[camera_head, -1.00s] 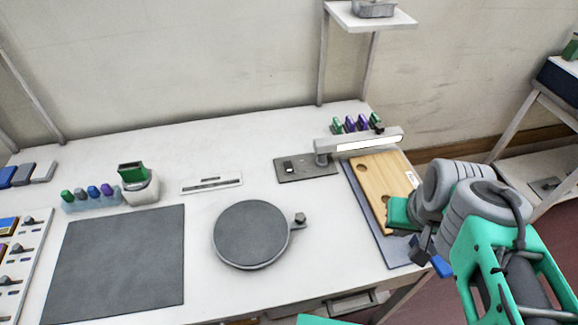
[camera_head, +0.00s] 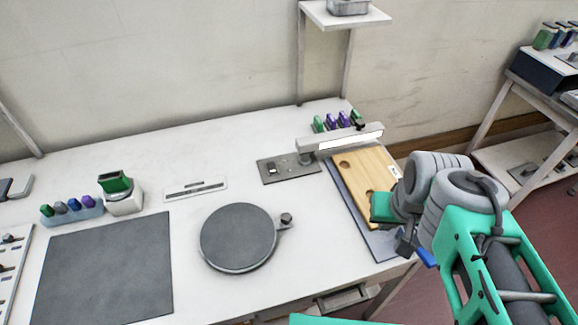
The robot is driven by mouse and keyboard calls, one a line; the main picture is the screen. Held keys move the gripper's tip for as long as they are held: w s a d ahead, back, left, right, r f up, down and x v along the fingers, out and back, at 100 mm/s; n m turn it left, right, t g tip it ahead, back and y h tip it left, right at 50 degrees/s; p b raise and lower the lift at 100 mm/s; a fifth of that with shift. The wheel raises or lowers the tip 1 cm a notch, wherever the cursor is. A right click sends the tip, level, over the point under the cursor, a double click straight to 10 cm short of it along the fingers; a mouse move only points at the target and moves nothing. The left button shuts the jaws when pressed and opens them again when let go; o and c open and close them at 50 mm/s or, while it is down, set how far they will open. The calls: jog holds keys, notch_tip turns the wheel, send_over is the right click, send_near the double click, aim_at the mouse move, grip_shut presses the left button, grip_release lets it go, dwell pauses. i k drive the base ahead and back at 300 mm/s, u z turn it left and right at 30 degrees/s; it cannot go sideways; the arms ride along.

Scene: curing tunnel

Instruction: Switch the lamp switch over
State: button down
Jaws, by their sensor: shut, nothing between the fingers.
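A dark plate (camera_head: 291,172) lies on the white table, with a small rocker switch (camera_head: 272,167) on its left half. The lamp (camera_head: 340,138) stands at the plate's right end, a grey bar with a bright white strip along its front. Which way the switch is tipped is too small to tell. My gripper (camera_head: 383,207) is at the right, over the wooden board, apart from the switch and to the right and front of it. Its fingers are mostly hidden behind my wrist; it is shut and empty.
A wooden board (camera_head: 362,172) lies on a grey mat below the lamp. Several coloured pieces stand behind the lamp. A round grey turntable (camera_head: 238,237) with a knob sits in front of the plate. A shelf post (camera_head: 301,70) rises behind. The table between turntable and plate is clear.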

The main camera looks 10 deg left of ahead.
aim_at(272, 167)
jog(key=u, duration=0.5)
jog(key=k, duration=0.3)
jog(key=u, duration=0.4)
jog(key=i, duration=0.4)
jog(key=z, duration=0.1)
